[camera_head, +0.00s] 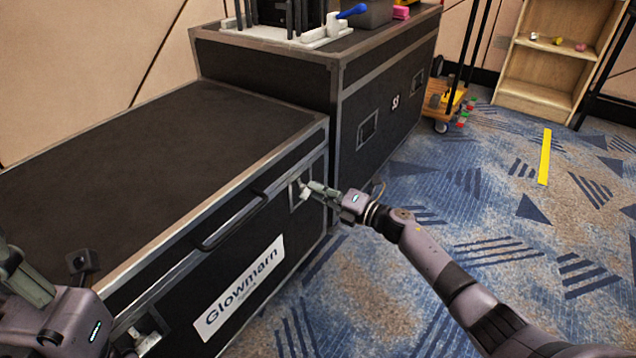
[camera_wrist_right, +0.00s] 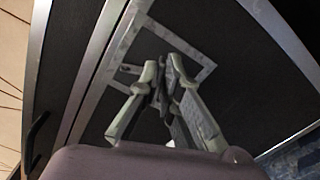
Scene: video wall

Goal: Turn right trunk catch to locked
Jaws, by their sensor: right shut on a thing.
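The black trunk (camera_head: 130,170) with metal edges stands at the left, its lid closed. Its right catch sits in a metal recessed plate (camera_head: 294,195) on the front face near the right corner. My right gripper (camera_head: 306,190) is at this catch. In the right wrist view its fingers (camera_wrist_right: 164,84) are shut on the catch, inside the metal frame (camera_wrist_right: 190,62). The catch itself is mostly hidden between the fingers, so its angle cannot be told. My left gripper (camera_head: 30,282) is at the lower left edge, partly cut off, near the trunk's left catch (camera_head: 146,340); its jaw state is unclear.
A black handle (camera_head: 232,220) and a white "Glowmarn" label (camera_head: 240,288) are on the trunk's front. A taller black case (camera_head: 385,95) stands behind it. A wheeled wooden cart (camera_head: 440,105) and a shelf (camera_head: 548,75) are farther back.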

